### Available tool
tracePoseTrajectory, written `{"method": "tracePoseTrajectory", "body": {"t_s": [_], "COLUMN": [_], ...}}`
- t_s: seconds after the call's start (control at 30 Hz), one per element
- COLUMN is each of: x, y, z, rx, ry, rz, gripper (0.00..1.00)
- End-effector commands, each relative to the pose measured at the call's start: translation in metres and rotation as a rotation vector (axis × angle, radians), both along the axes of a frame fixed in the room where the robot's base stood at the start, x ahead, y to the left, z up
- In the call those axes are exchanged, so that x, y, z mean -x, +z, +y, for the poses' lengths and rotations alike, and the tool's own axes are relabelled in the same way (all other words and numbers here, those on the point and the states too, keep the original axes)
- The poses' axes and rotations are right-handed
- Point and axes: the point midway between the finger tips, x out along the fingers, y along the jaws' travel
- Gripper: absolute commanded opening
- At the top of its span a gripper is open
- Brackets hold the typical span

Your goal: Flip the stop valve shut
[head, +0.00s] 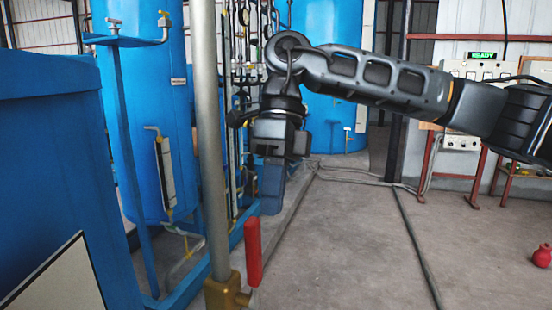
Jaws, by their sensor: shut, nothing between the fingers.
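The stop valve has a brass body (222,294) at the bottom of a grey vertical pipe (208,130), left of centre in the head view. Its red lever handle (253,252) stands upright, roughly parallel to the pipe, on the right side of the body. My gripper (271,208) points down with its fingers together and nothing between them. Its tips appear just above and slightly right of the handle's top. I cannot tell from this single view whether they touch it or how far apart they are in depth.
A blue cabinet (45,170) fills the left side. Blue tanks (138,110) and thin pipework stand behind the valve. A control panel with a READY display (481,55) is at the right rear. A small red object (542,256) lies on the otherwise open floor (350,250) at right.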

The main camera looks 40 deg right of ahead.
Motion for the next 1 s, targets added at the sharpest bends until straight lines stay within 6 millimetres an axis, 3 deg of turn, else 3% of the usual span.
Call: {"method": "tracePoseTrajectory", "body": {"t_s": [0.07, 0.33, 1.0], "x": [0.004, 0.023, 0.032], "y": [-0.013, -0.011, -0.013], "z": [0.005, 0.031, 0.044], "rx": [-0.003, 0.000, 0.068], "ry": [0.002, 0.002, 0.005], "rz": [0.001, -0.001, -0.049], "gripper": [0.00, 0.00, 0.00]}}
